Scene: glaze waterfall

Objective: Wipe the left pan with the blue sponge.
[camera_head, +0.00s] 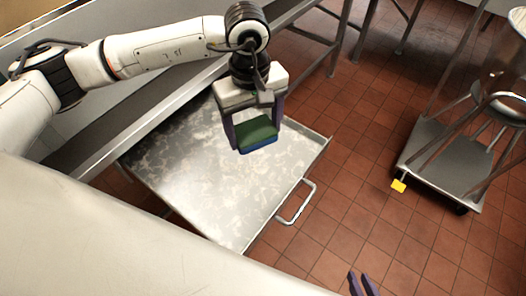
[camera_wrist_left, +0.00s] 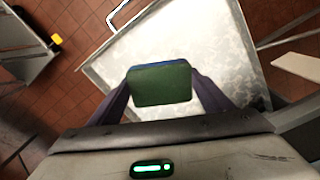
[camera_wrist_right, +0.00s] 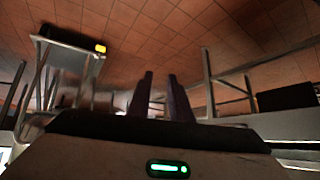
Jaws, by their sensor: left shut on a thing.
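The pan (camera_head: 180,165) is a wide, shallow metal tray with a handle on its right side and pale whitish smears over its surface. It also shows in the left wrist view (camera_wrist_left: 215,45). The sponge (camera_head: 258,133), green on top and blue beneath, is between the fingers of my left gripper (camera_head: 257,138). My left gripper is shut on it, fingers pointing down over the pan's upper right part. I cannot tell whether the sponge touches the pan. My right gripper (camera_head: 364,284) is empty, at the bottom edge of the head view, its fingers slightly apart.
A metal cart (camera_head: 445,165) with a yellow piece (camera_head: 398,186) at its corner stands at the right. A dark rail or bench edge (camera_head: 140,120) runs behind the pan. Red tiled floor (camera_head: 350,215) is open between pan and cart.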

